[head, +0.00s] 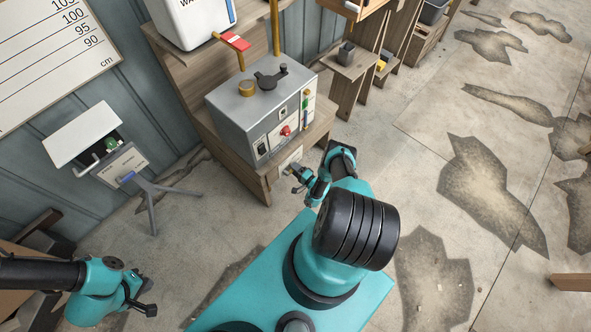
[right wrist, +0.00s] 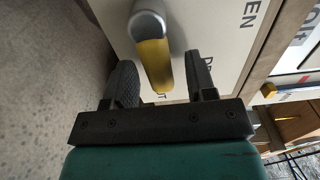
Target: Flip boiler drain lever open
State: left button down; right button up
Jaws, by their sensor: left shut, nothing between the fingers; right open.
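The drain lever (right wrist: 153,62) shows in the right wrist view as a yellow handle on a round grey pivot, in front of a pale lettered panel (right wrist: 205,25). My right gripper (right wrist: 163,78) is open, with one finger on each side of the yellow handle; I cannot tell whether either touches it. In the head view my right gripper (head: 299,180) is low in front of the wooden stand, below the grey boiler box (head: 245,115). The lever is too small to make out there. My left gripper (head: 147,299) is shut and empty at the lower left, far from the boiler.
The wooden stand (head: 257,183) carries the boiler box. A white tank (head: 195,20) stands behind it. A tripod stand with a sign (head: 125,165) is to the left. Wooden shelving (head: 350,75) is at the back right. The stained concrete floor at right is largely clear.

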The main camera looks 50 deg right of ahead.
grip_shut()
dwell(0.3)
dwell(0.3)
